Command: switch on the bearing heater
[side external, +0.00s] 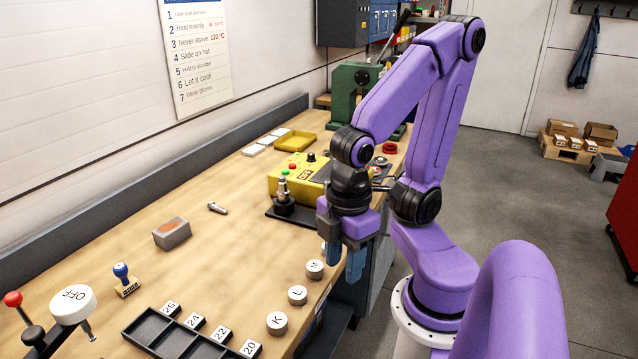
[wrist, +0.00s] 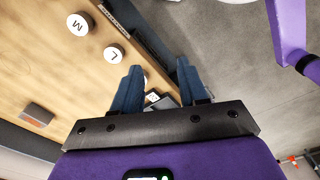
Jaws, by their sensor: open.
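The yellow control box (side external: 292,172) on the bench carries a black knob, red and green buttons and a dark label; I take it for the bearing heater but cannot be sure. A dark stand with a metal post (side external: 284,196) is in front of it. A white disc marked OFF (side external: 72,303) is at the bench's lower left, far from my gripper. My gripper (side external: 344,258) points down at the bench's right edge, right of and nearer than the yellow box. Its blue fingers are apart and empty, also in the wrist view (wrist: 157,82).
White lettered discs, K (side external: 277,323) and L (side external: 298,295) among them, line the bench edge near my gripper. A black slotted tray (side external: 165,335), a stamp (side external: 122,278), a grey block (side external: 172,233) and a bolt (side external: 217,208) lie left. A green machine (side external: 355,90) stands behind.

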